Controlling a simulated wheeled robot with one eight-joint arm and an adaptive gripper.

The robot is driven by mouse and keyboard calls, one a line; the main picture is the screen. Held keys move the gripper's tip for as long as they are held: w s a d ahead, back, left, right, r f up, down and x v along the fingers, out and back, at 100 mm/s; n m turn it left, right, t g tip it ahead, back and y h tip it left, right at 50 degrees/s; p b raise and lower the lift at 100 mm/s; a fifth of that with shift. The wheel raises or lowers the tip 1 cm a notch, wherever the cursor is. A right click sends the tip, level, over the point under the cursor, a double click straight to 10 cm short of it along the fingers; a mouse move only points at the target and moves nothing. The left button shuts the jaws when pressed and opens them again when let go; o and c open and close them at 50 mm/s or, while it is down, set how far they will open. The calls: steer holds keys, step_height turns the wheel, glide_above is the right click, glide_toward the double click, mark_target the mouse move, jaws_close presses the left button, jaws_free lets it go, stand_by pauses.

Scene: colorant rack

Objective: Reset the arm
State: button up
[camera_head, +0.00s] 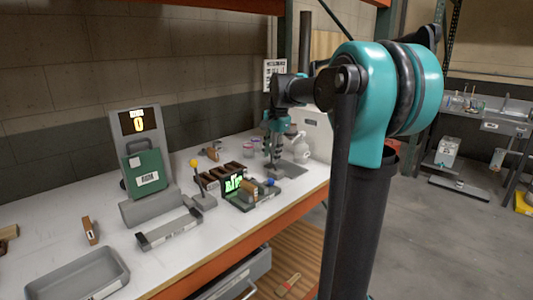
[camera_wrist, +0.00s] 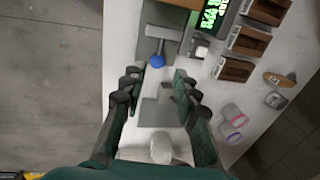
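My gripper (camera_head: 275,155) hangs fingers-down over the far right part of the white table (camera_head: 110,215) in the head view. In the wrist view my gripper (camera_wrist: 160,88) has its two dark fingers spread wide apart, with nothing held between them. Below and between them lie a grey plate (camera_wrist: 152,113) and a white rounded bottle (camera_wrist: 162,148) near the palm side. A lever with a blue ball (camera_wrist: 157,61) stands just beyond the fingertips. My teal and black arm covers the right middle of the head view.
A small device with a green-lit screen (camera_head: 232,182) and a yellow-ball lever (camera_head: 195,164) stand left of my gripper. Brown blocks (camera_head: 207,181) sit behind them.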

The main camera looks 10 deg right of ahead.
steer(key=s+d+f+n+t, duration=0.1)
steer(key=s+f+n, duration=0.4)
steer(key=s+f, duration=0.7)
steer(key=s+d+f+n+t+h, duration=0.1)
steer(key=s+f+n, duration=0.4)
steer(key=s+f, duration=0.8)
steer(key=s+d, duration=0.1)
steer(key=s, duration=0.1)
steer(key=shift+s+f+n, duration=0.2)
steer(key=shift+s+n, duration=0.1)
steer(key=shift+n, duration=0.1)
